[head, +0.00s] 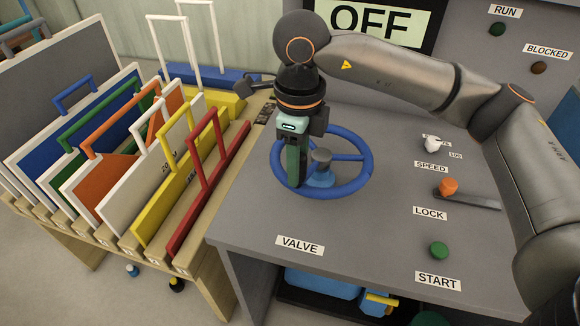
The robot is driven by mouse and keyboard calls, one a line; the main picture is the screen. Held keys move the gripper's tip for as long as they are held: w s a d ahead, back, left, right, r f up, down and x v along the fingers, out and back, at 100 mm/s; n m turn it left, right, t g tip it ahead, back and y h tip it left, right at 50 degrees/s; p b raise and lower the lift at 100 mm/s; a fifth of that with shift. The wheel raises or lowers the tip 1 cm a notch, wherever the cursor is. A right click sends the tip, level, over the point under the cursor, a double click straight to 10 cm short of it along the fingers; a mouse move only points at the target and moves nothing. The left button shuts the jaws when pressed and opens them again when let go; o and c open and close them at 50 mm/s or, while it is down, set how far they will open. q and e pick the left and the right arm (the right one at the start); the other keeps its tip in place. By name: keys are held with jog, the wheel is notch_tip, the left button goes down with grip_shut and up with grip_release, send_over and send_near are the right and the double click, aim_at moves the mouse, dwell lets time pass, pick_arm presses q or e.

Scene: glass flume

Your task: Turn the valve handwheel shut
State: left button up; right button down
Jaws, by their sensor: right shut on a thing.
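The valve handwheel (353,187) is a blue ring with spokes and a grey hub, lying flat on the grey console top above the VALVE label (300,245). My right gripper (297,178) comes down from above at the wheel's left side. Its fingers are shut on the wheel and hide part of the left rim. How far the valve is turned cannot be read from the wheel. My left gripper is not in view.
The console has a SPEED knob (432,143), an orange LOCK knob (447,186) with a grey lever, and a green START button (438,250). A sign (375,22) reads OFF. Coloured framed panels stand in a wooden rack (165,262) at left.

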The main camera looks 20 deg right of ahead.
jog(key=shift+s+d+f+n, duration=0.15)
jog(key=shift+s+d+n, duration=0.1)
jog(key=shift+n, duration=0.15)
jog(key=shift+s+d+n+b, duration=0.3)
jog(key=shift+s+n+b, duration=0.1)
jog(key=shift+n+b, duration=0.25)
jog(key=shift+s+d+b, duration=0.25)
jog(key=shift+d+b, duration=0.05)
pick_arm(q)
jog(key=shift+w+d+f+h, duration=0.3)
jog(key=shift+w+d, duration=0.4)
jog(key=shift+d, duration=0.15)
pick_arm(e)
jog(key=shift+s+d, duration=0.1)
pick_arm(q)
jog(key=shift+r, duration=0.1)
pick_arm(e)
jog(key=c, duration=0.5)
grip_release()
jog(key=shift+r, duration=0.2)
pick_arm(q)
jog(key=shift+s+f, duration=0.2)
